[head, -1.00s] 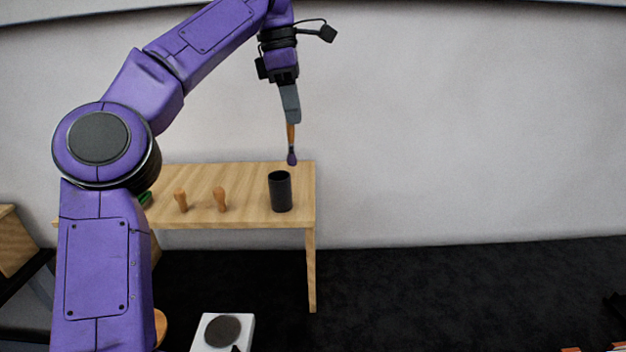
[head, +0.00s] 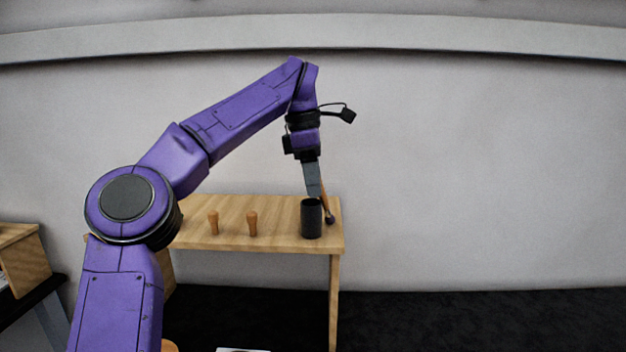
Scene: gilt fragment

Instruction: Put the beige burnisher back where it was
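A slim tool with a tan shaft and a dark purple tip, which I take as the burnisher (head: 326,203), hangs from my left gripper (head: 313,193). It slants down to the right, and its tip is beside the right side of the black cup (head: 311,222), not visibly inside it. The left gripper points down just above the cup's rim and seems shut on the tool's upper end, which its fingers partly hide. Whether the tip touches the table (head: 285,243) cannot be told. My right gripper is out of view.
My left arm covers the table's left part. A wooden box (head: 25,262) is at the far left. The space right of the table is clear.

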